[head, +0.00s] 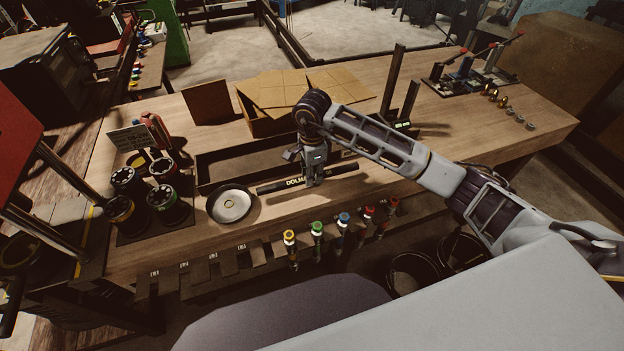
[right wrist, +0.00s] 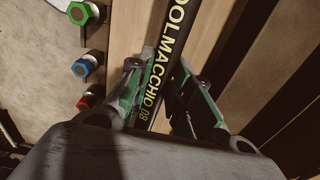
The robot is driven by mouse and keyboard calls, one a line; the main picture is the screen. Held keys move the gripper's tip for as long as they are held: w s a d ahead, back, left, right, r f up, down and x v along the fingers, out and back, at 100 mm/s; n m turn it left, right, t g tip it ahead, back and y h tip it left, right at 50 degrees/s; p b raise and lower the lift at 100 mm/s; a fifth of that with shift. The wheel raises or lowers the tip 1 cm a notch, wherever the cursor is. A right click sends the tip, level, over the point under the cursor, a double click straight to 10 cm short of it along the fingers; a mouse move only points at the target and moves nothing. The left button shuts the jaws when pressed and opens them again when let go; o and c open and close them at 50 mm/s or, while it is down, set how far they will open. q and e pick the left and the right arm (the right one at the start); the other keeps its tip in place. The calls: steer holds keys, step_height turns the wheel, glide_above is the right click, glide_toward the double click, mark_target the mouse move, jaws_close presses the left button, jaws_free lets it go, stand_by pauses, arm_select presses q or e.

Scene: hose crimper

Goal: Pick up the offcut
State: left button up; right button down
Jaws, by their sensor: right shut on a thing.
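The offcut (head: 275,186) is a short straight black hose piece with yellow lettering, near the front of the wooden bench. It also shows in the right wrist view (right wrist: 168,45), running lengthwise between the fingers. My right gripper (head: 310,182) points down over it and is shut on it around its middle; its fingers flank the hose in the right wrist view (right wrist: 158,104). I cannot tell whether the hose touches the bench top. My left gripper is not in view.
A long dark tray (head: 225,168) lies just behind the hose, with an open cardboard box (head: 265,124) beyond. A round metal dish (head: 230,204) sits to the left. Several coloured-end tools (head: 316,230) hang along the front edge. The bench top (head: 450,130) has clear room at right.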

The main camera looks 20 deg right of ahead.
steer(key=shift+r+b, duration=0.65)
steer(key=shift+r, duration=2.85)
steer(key=shift+f, duration=0.1)
